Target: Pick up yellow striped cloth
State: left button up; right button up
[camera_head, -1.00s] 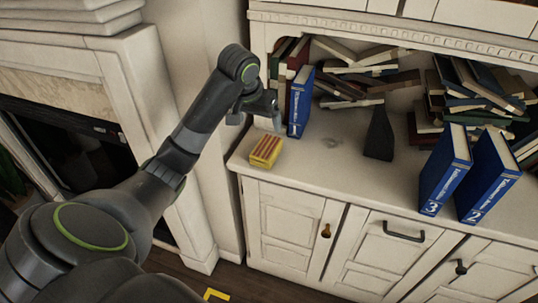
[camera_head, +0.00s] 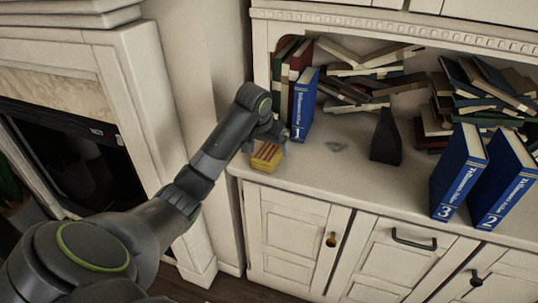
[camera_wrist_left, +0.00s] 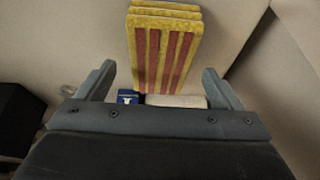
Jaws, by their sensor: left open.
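The yellow striped cloth (camera_head: 267,157) is a small folded stack, yellow with dark red stripes, lying on the cabinet top near its left front corner. My left gripper (camera_head: 276,140) is just above and behind it, partly overlapping it in the head view. In the left wrist view the cloth (camera_wrist_left: 165,50) lies ahead, between the lines of the two open fingers of my left gripper (camera_wrist_left: 158,82). Nothing is between the fingertips that I can see as gripped. My right gripper is not in view.
A blue book marked 1 (camera_head: 304,103) stands just right of my left gripper. A dark wedge (camera_head: 386,137) and blue books 3 (camera_head: 458,172) and 2 (camera_head: 500,182) stand further right. Loose books (camera_head: 365,72) fill the shelf behind. The cabinet top (camera_head: 340,178) is clear right of the cloth.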

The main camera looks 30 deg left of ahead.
aim_at(269, 149)
pick_arm(q)
jog(key=x, duration=0.3)
jog(key=shift+f, duration=0.15)
jog(key=shift+c, duration=0.5)
jog(key=c, duration=0.9)
jog(key=shift+c, duration=0.3)
notch_tip(269, 149, up, 10)
jog(key=shift+r, duration=0.1)
